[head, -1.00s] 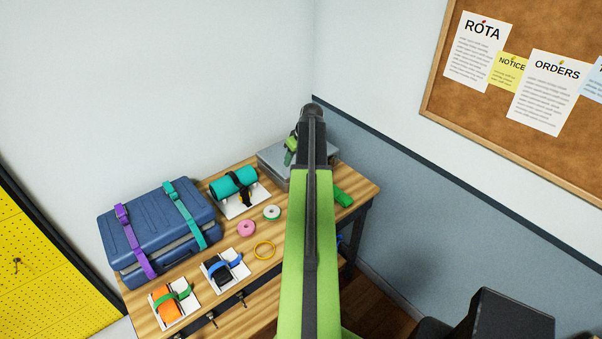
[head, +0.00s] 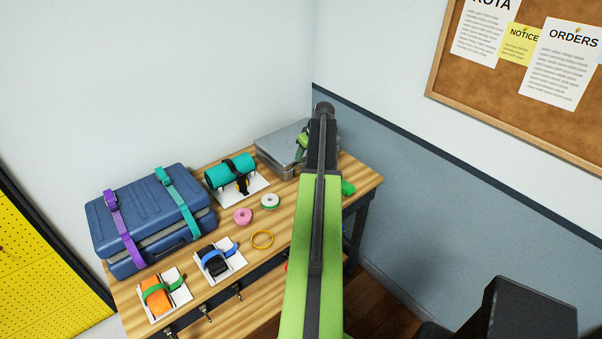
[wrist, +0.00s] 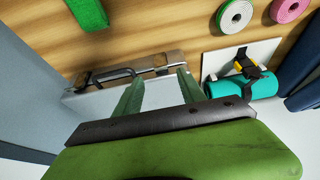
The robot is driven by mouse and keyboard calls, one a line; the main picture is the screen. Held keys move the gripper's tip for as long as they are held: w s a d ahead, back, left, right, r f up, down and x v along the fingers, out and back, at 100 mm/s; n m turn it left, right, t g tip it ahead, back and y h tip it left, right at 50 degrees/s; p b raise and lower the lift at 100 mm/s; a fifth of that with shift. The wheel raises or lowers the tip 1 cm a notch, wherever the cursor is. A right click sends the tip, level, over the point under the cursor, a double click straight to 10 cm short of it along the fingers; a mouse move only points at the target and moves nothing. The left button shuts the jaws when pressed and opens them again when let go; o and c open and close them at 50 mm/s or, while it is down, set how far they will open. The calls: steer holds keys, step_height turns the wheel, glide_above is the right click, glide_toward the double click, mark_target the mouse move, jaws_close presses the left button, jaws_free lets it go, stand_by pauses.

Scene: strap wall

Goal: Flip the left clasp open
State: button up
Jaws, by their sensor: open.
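A grey metal case (head: 272,145) lies at the back right of the workbench, partly hidden by my arm. In the wrist view the case (wrist: 95,103) shows its front edge with a dark handle (wrist: 113,76). A small clasp (wrist: 160,63) shows on that edge, to the handle's right in this turned view. Another clasp to the left of the handle is hard to make out. My gripper (wrist: 158,80) is open and empty, its two green fingers over the case and pointing toward its front edge, on either side of the clasp. I cannot tell whether they touch. The clasp's state is unclear.
A teal roll on a white board (head: 230,172), a pink tape roll (head: 243,216), a white-green roll (head: 270,201) and a yellow ring (head: 262,240) lie left of my arm. A blue suitcase (head: 150,215) stands farther left. A green object (wrist: 88,12) lies before the case.

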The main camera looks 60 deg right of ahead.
mark_target(300, 164)
steer(key=b+x, duration=0.5)
steer(key=x, duration=0.2)
steer(key=shift+f, duration=0.15)
steer(key=shift+c, duration=0.5)
jaws_close()
stand_by(0.4)
